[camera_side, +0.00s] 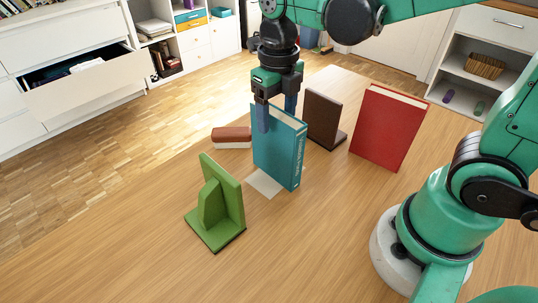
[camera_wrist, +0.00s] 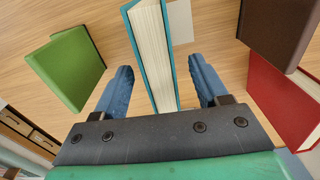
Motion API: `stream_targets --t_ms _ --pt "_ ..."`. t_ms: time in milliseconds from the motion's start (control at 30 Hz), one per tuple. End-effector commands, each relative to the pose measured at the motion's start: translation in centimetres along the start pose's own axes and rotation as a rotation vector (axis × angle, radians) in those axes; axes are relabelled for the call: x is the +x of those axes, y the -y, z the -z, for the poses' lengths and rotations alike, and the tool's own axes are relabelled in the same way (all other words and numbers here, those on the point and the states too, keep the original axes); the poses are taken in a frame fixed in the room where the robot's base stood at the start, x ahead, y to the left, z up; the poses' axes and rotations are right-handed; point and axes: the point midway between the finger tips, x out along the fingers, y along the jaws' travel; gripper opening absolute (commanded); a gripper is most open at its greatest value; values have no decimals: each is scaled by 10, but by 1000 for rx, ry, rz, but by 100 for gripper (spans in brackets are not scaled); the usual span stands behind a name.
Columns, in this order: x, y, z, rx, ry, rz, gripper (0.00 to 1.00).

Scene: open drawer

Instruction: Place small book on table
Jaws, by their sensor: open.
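A teal book (camera_side: 277,155) stands upright on the wooden table (camera_side: 140,230). My gripper (camera_side: 277,115) is over its top edge, with one finger on each side. In the wrist view the teal book (camera_wrist: 152,50) lies between the two blue fingers of my gripper (camera_wrist: 160,67), with gaps on both sides. The jaws are open. A small reddish-brown book (camera_side: 231,137) lies flat on the table, left of and behind the teal book. A large red book (camera_side: 388,127) stands at the right; it also shows in the wrist view (camera_wrist: 285,97).
A green bookend (camera_side: 217,205) stands in front, left of the teal book. A dark brown bookend (camera_side: 323,120) stands between the teal and red books. A pale rectangle (camera_side: 264,183) lies beside the teal book. The table's front left is clear.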

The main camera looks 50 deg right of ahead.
Motion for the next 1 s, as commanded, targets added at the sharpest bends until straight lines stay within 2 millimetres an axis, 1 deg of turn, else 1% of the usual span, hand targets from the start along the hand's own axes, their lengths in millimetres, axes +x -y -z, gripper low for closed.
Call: stream_targets --t_ms 33,200,400,500,600,867,900,967,1000 --pt "-10 0 0 0 0 0 67" --pt "-42 0 0 0 0 0 67" --pt "-71 0 0 0 0 0 67" --pt "-80 0 0 0 0 0 67" --pt "-84 0 0 0 0 0 67" --pt "-86 0 0 0 0 0 67" --pt "-86 0 0 0 0 0 70" --pt "-86 0 0 4 1 0 87" --pt "-87 -2 1 16 5 -1 98"
